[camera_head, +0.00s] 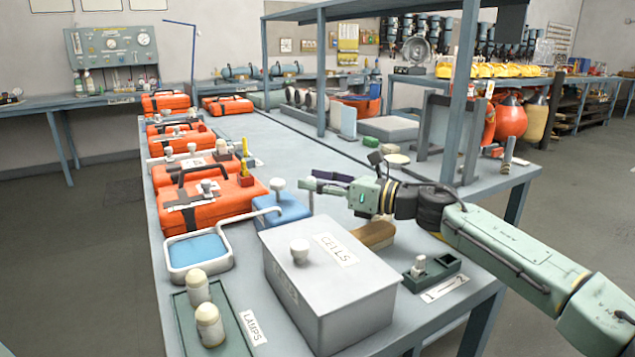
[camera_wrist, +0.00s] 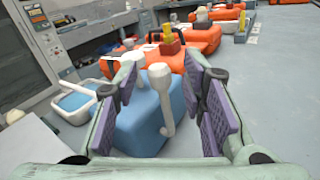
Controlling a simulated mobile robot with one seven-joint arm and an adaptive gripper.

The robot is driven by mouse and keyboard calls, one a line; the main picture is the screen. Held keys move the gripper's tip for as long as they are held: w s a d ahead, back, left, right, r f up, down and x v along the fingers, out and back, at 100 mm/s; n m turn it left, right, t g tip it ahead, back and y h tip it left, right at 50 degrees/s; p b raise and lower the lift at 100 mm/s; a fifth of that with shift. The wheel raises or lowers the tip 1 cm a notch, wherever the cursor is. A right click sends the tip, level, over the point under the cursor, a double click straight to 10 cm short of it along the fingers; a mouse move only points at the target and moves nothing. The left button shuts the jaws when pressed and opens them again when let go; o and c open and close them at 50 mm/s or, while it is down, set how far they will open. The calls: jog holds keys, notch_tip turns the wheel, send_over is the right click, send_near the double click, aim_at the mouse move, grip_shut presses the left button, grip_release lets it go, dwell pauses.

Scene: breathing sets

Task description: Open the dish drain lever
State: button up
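The dish (camera_head: 200,250) is a shallow pale-rimmed tray with a blue inside, at the table's left edge; it also shows at left in the wrist view (camera_wrist: 75,102). A pale pipe runs from it to a blue block (camera_head: 290,209). A white lever with a round knob (camera_head: 277,184) stands on the block. In the wrist view the lever (camera_wrist: 162,95) appears between my fingers, in front of the blue block (camera_wrist: 140,125). My gripper (camera_head: 311,184) is open, with purple pads either side of the lever in that view. I cannot tell whether a finger touches it.
A grey box marked CELLS (camera_head: 335,285) stands in front of the blue block. Several orange cases (camera_head: 222,212) line the table's left side behind the dish. A green tray with lamps (camera_head: 185,320) is at front left. A brown rounded item (camera_head: 374,236) lies under my gripper.

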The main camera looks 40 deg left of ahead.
jog(key=shift+c, duration=0.4)
grip_shut()
dwell(0.4)
